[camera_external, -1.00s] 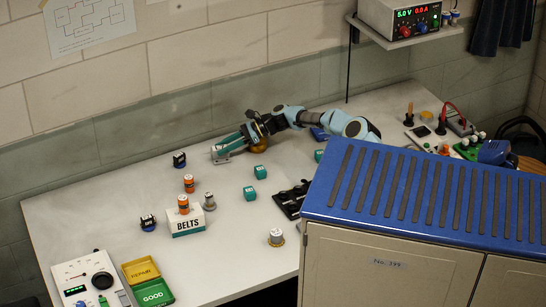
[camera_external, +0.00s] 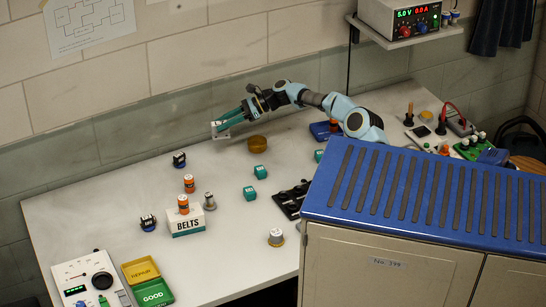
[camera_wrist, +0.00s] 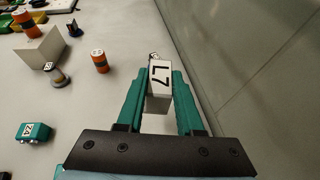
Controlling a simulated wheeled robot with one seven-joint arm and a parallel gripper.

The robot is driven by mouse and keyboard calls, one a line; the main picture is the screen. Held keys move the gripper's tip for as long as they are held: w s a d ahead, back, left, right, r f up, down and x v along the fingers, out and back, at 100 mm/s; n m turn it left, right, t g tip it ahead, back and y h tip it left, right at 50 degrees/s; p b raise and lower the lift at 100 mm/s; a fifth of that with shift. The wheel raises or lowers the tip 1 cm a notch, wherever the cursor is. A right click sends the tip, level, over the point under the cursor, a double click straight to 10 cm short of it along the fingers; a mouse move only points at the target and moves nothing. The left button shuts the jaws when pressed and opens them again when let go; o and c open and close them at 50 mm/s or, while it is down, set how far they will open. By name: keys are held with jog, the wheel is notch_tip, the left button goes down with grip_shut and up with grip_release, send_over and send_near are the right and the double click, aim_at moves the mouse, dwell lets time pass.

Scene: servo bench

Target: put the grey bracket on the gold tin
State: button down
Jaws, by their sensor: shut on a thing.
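The grey bracket (camera_external: 220,133) is pale and held up at the back of the bench, left of the gold tin. In the wrist view the bracket (camera_wrist: 160,101) carries a label reading "L7" and sits between the two teal fingers. My gripper (camera_external: 220,125) is shut on the bracket, and its fingers (camera_wrist: 160,76) flank it. The gold tin (camera_external: 257,144) is a low round amber-gold tin standing on the bench to the right of the bracket and below my arm. I cannot make out the tin in the wrist view.
Teal blocks (camera_external: 260,172) stand in front of the tin. Orange-banded cylinders, a white BELTS box (camera_external: 187,222) and dark parts stand at left and middle. A blue item (camera_external: 323,131) lies right of the tin. The wall runs close behind.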

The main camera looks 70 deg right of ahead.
jog(key=shift+s+d+f+h+b, duration=0.25)
jog(key=shift+d+f+h+b, duration=0.1)
jog(key=shift+b, duration=0.5)
jog(key=s+d+m+t+h+b, duration=0.1)
jog(key=s+d+m+h+b, duration=0.2)
jog(key=b, duration=0.5)
jog(key=m+t+h+b, duration=0.1)
jog(key=m+h+b, duration=0.2)
jog(key=b, duration=0.8)
send_over(263, 141)
notch_tip(263, 141, down, 6)
jog(key=shift+r, duration=0.15)
jog(key=c, duration=0.5)
grip_release()
jog(key=shift+f, duration=0.2)
jog(key=shift+c, duration=0.2)
jog(key=shift+r, duration=0.1)
